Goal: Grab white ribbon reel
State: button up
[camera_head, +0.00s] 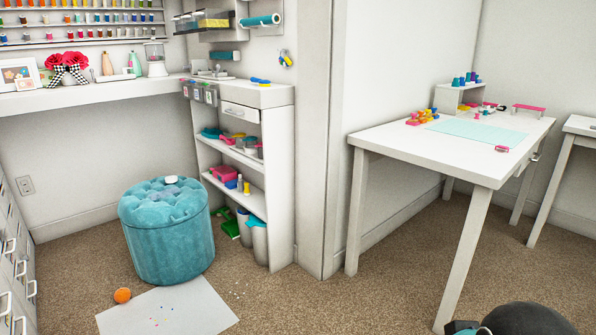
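Part of my own arm shows as a dark rounded shape at the bottom right edge, far from the ottoman. My gripper's fingers do not show in this view.
A white shelf unit (283,185) with supplies stands right of the ottoman, by a wall corner. An orange ball (122,295) and white sheet (180,310) lie in front. A white table (400,145) stands right.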

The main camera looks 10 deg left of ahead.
aim_at(170, 180)
jog(key=u, duration=0.4)
jog(key=i, duration=2.25)
jog(key=u, duration=1.65)
jog(key=i, duration=1.3)
jog(key=u, duration=0.65)
